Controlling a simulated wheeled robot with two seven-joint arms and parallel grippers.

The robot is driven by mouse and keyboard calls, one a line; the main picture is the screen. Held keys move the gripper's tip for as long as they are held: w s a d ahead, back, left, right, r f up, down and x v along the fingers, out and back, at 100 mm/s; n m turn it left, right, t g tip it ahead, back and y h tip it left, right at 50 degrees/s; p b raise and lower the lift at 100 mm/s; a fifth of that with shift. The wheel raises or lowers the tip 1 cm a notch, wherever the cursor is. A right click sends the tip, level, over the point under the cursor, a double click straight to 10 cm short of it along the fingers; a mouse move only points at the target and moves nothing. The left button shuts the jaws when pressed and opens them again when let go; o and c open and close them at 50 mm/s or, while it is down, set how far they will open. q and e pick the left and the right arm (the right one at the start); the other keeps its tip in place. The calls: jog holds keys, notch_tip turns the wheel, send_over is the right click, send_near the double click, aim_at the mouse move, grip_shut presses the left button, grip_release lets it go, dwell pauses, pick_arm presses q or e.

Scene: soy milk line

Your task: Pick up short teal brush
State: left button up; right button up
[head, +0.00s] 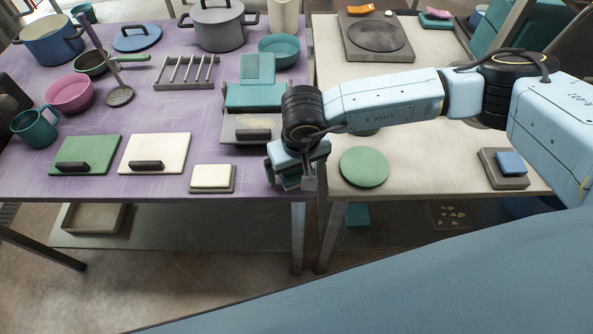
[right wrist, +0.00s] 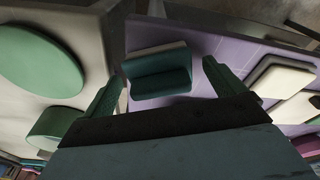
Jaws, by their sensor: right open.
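A short, dark teal block-like thing with a pale edge (right wrist: 160,72), which looks like the short teal brush, lies near the purple table's edge in the right wrist view. My right gripper (head: 297,176) hangs over the front right corner of the purple table. In the right wrist view its two green fingers (right wrist: 164,86) are apart, one to each side of the teal thing. I cannot tell whether they touch it. In the head view the gripper mostly hides that spot. My left gripper is not in view.
A round green disc (head: 364,167) lies on the beige table (head: 420,165), right of my gripper. A cream block on a grey base (head: 212,177) and a white board (head: 155,152) are to its left. A grey tray (head: 240,136) and teal box (head: 258,95) stand behind.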

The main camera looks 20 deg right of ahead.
jog(key=c, duration=1.2)
notch_tip(320, 180, up, 9)
jog(key=shift+w+d+f, duration=0.1)
jog(key=w+d+r+m, duration=0.1)
jog(key=d+r, duration=0.4)
jog(key=d, duration=0.3)
jog(key=shift+w+d, duration=0.2)
jog(key=shift+w, duration=0.2)
